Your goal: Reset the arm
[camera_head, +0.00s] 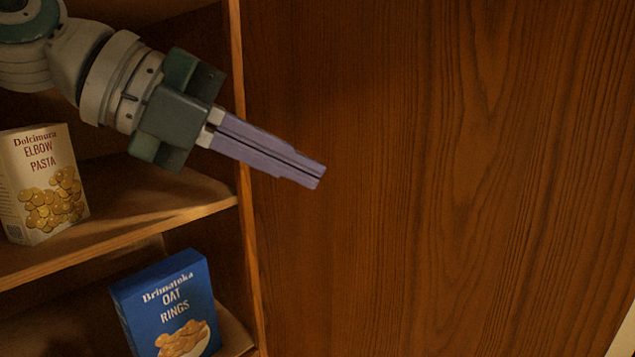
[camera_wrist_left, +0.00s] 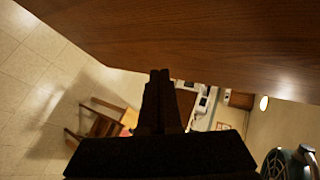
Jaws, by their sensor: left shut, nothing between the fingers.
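My left gripper (camera_head: 318,176) comes in from the upper left in the head view. Its two purple-grey fingers lie together with nothing between them, pointing right and slightly down. It is in front of a large brown wood panel (camera_head: 440,180) and apart from the boxes on the shelves. In the left wrist view the dark closed fingers (camera_wrist_left: 159,75) show at the middle, with the wood panel above them. My right gripper is in neither view.
An elbow pasta box (camera_head: 42,185) stands on the upper shelf (camera_head: 150,215) at left. A blue oat rings box (camera_head: 165,305) stands on the shelf below. The wrist view shows a wooden chair (camera_wrist_left: 95,122) on a tiled floor (camera_wrist_left: 40,85).

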